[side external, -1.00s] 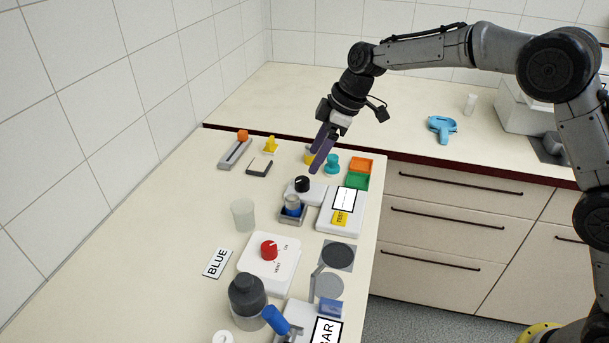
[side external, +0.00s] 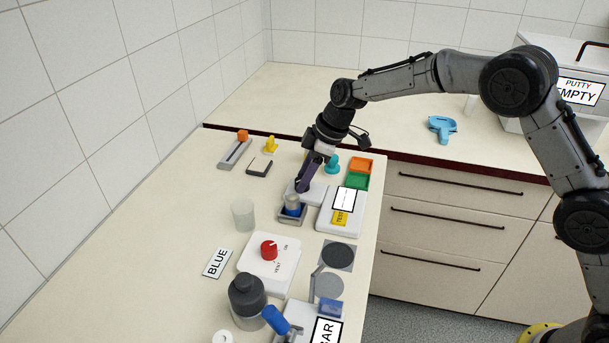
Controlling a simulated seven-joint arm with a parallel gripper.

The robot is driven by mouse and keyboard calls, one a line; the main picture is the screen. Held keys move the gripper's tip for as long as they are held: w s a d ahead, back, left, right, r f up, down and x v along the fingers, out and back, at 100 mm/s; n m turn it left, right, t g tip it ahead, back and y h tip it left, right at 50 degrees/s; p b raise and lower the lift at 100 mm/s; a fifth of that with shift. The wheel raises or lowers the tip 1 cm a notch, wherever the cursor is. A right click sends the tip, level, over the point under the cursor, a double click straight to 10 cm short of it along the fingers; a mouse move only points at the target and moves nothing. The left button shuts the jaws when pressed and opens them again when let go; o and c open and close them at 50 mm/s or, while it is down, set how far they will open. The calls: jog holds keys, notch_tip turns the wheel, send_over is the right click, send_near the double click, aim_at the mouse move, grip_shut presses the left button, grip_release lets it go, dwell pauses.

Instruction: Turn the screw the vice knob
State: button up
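A white block (side external: 318,195) stands on the counter right behind a small grey tray (side external: 291,220) that holds a clear cylinder (side external: 292,199) with a blue lower part. A black knob sat on top of this block; my gripper now hides it. My gripper (side external: 302,187) points down at the knob's place, its purple fingers at or just above the block's top. The fingers overlap in this view, so I cannot tell whether they are apart or closed on the knob. I cannot make out for sure which part is the vice.
A white panel (side external: 326,218) with a yellow label lies to the right. A teal knob (side external: 332,163) and orange and green trays (side external: 360,164) stand behind. A clear cup (side external: 243,215) and a red dial (side external: 269,249) are nearer.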

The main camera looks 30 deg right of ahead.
grip_shut()
jog(key=shift+m, duration=0.3)
jog(key=m+t+h, duration=0.1)
jog(key=m, duration=0.2)
jog(key=shift+a+m, duration=0.15)
jog(key=shift+m, duration=0.25)
jog(key=m+h, duration=0.1)
jog(key=m, duration=0.1)
jog(key=m+h, duration=0.1)
jog(key=m, duration=0.2)
jog(key=shift+s+a+t, duration=0.1)
jog(key=shift+t, duration=0.3)
jog(key=m+h, duration=0.2)
jog(key=m, duration=0.3)
jog(key=shift+a+m, duration=0.1)
jog(key=shift+m, duration=0.3)
jog(key=shift+m+g+h, duration=0.35)
jog(key=shift+m+h, duration=0.15)
jog(key=shift+m, duration=0.65)
jog(key=shift+m+g+h, duration=0.35)
jog(key=shift+m+h, duration=0.15)
jog(key=shift+m, duration=0.65)
jog(key=shift+a, duration=0.1)
jog(key=o, duration=0.5)
grip_release()
